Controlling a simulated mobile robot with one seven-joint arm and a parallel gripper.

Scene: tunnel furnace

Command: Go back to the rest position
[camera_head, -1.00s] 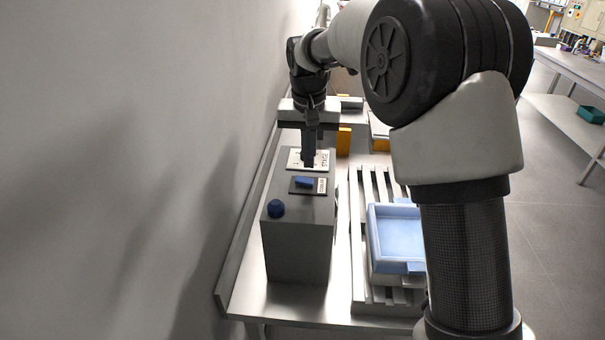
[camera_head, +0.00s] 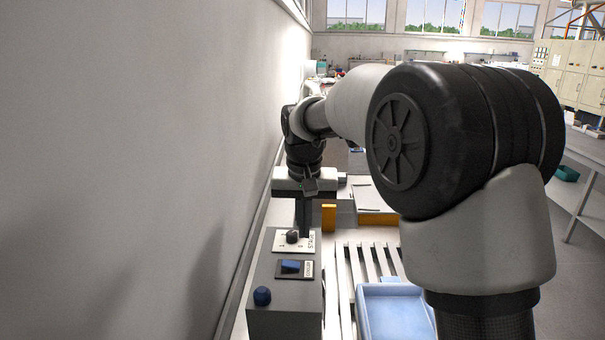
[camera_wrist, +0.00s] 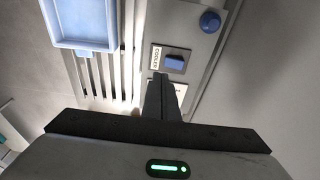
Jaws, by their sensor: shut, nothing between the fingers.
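My gripper (camera_head: 304,234) points down just behind the black dial (camera_head: 292,237) on top of a grey control box (camera_head: 285,312). Its fingers are together with nothing between them. In the wrist view the gripper (camera_wrist: 165,78) shows as two dark fingers side by side, next to the box top. The dial sits on a white labelled plate and is hidden in the wrist view. The box also carries a blue rocker switch (camera_head: 291,266) and a round blue knob (camera_head: 262,296). Both also show in the wrist view. I cannot tell whether the fingertips touch the plate.
A light blue tray (camera_head: 362,312) lies on a slatted rack (camera_head: 344,277) right of the box. An orange block (camera_head: 328,217) stands behind. A wall (camera_head: 130,150) runs close along the left. Another bench (camera_head: 580,168) stands at the right, beyond open floor.

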